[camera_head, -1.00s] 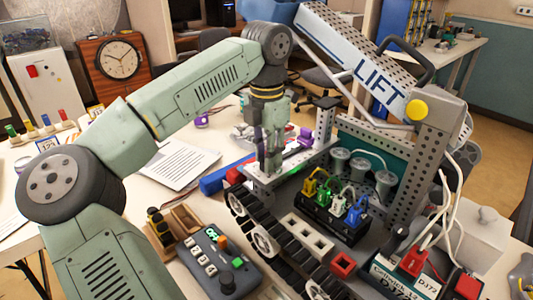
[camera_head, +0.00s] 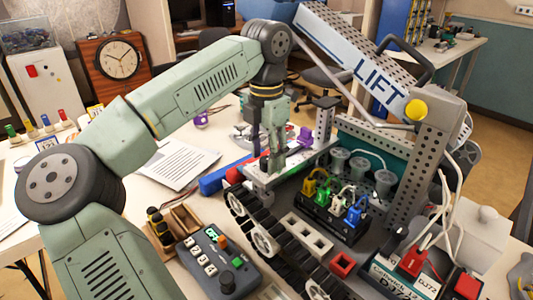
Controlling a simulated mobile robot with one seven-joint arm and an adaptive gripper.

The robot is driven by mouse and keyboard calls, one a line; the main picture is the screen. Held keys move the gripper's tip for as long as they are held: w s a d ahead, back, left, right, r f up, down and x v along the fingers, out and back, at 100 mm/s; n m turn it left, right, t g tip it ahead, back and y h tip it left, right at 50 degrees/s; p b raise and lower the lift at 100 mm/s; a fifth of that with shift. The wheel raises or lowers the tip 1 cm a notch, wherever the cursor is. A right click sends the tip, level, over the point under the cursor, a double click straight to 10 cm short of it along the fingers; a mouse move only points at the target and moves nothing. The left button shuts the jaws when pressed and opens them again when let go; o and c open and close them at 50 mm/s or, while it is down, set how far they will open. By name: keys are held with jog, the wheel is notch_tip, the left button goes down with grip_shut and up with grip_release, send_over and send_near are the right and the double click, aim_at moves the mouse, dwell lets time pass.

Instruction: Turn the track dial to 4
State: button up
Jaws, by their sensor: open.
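My gripper (camera_head: 274,160) points down over the grey perforated plate (camera_head: 258,184) at the left end of the tracked lift robot (camera_head: 292,228). Its fingers are open, and it holds nothing that I can see. Whatever lies between or just under the fingertips is hidden, and I cannot tell whether they touch it. I cannot make out a dial marked for the track, or any numbers on one. A purple part (camera_head: 304,136) sits on the plate right of the gripper.
A grey control box (camera_head: 220,262) with buttons and a black knob stands front left. A wooden holder (camera_head: 182,222) is beside it. Wired plugs (camera_head: 336,200) and the raised LIFT arm (camera_head: 375,82) crowd the right. Papers (camera_head: 178,162) lie on the table at left.

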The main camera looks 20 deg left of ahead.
aim_at(266, 159)
notch_tip(266, 159, up, 12)
dwell(0.4)
jog(key=shift+f, duration=0.15)
